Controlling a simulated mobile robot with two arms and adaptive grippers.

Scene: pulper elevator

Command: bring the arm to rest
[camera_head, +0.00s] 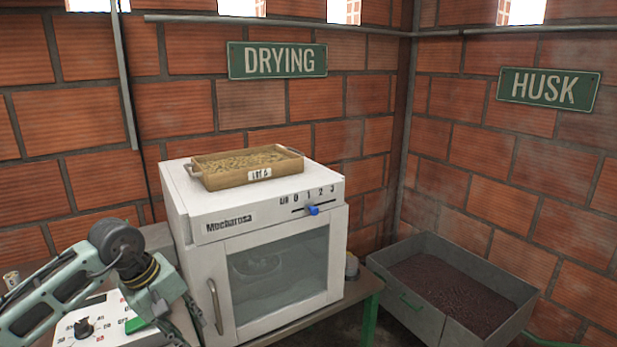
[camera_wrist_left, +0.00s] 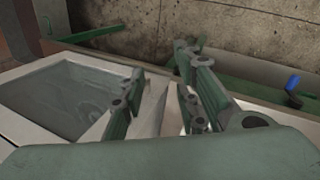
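My left arm (camera_head: 60,297) comes in from the left in the head view, bent at a dark joint, with its wrist low beside the white oven. In the left wrist view, my left gripper (camera_wrist_left: 162,105) has its two green fingers apart, with nothing held between them. A pale edge shows behind the gap; I cannot tell whether the fingers touch it. In the head view the fingertips are not clear at the lower edge. My right gripper is in neither view.
The white oven (camera_head: 215,236) stands on a table and carries a wooden tray (camera_head: 222,183) of grain. A control box (camera_head: 72,336) lies under my left arm. A grey husk bin (camera_head: 410,305) stands at the right. Brick walls close off the back.

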